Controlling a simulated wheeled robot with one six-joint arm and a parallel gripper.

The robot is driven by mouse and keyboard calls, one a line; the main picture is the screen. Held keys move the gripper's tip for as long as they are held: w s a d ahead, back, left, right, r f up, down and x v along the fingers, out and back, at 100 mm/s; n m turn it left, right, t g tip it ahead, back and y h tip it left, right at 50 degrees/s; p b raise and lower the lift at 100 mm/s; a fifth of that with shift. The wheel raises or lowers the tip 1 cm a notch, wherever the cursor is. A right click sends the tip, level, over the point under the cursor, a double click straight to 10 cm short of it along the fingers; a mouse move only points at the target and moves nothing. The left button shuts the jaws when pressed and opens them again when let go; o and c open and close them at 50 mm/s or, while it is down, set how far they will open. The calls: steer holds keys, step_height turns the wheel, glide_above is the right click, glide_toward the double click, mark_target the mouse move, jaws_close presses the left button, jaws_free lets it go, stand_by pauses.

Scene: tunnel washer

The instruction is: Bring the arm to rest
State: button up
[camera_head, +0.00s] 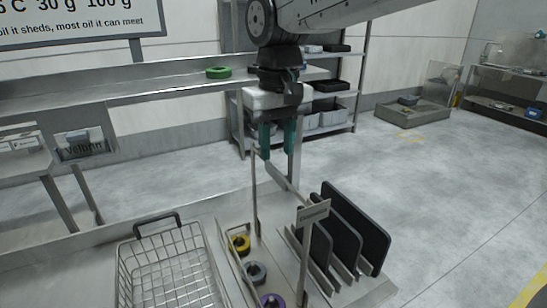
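My arm reaches in from the top of the view. My gripper (277,155) hangs pointing down above the metal table (75,262), with its two green fingers apart. Nothing shows between the fingers, so it is open and empty. It hangs clear of the things on the table, behind and above the upright metal posts.
A wire basket (170,272) stands at front left. Black panels (357,228) stand in a rack at right. A green ring (218,72) lies on the back shelf. The floor at right is mostly clear.

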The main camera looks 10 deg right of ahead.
steer(key=s+d+f+m, duration=0.1)
steer(key=s+d+f, duration=0.2)
steer(key=s+d, duration=0.5)
steer(key=s+d+f+m+t, duration=0.1)
steer(key=s+d+f, duration=0.3)
steer(key=s+d, duration=0.4)
steer(key=s+m, duration=0.1)
steer(key=s, duration=0.3)
steer(key=shift+s+d, duration=0.15)
steer(key=shift+d, duration=0.15)
